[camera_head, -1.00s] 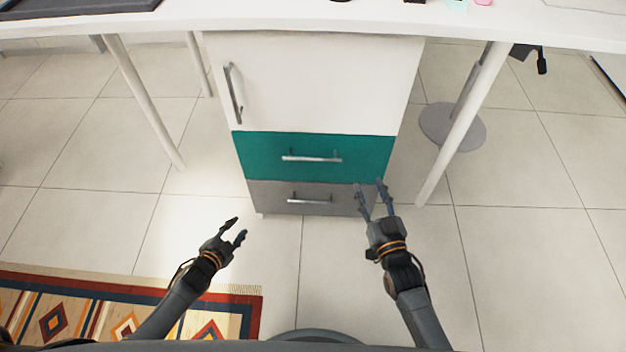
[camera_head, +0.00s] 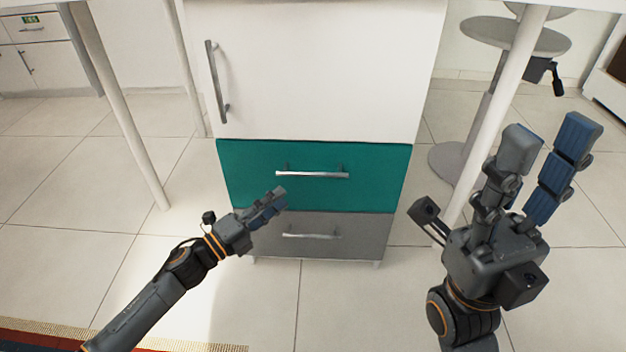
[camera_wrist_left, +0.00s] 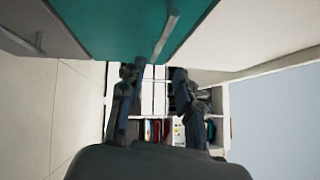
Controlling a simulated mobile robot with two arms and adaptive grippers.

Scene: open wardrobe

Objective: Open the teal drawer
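The teal drawer (camera_head: 370,170) is in the middle of a cabinet and looks shut, flush with the fronts above and below. Its silver bar handle (camera_head: 312,174) runs across its front. My left gripper (camera_head: 276,198) is just below and left of this handle, in front of the drawer's lower edge. In the left wrist view, its fingers (camera_wrist_left: 155,78) are apart with nothing between them. There, the handle (camera_wrist_left: 167,36) shows beyond the fingertips against the teal front (camera_wrist_left: 110,25). My right gripper (camera_head: 549,135) is raised to the right of the cabinet, fingers apart and empty.
A white door (camera_head: 320,70) is above the teal drawer and a grey drawer (camera_head: 365,236) below it. White table legs (camera_head: 125,115) stand on both sides. A round stool (camera_head: 515,36) is behind the right leg. The tiled floor in front is mostly clear.

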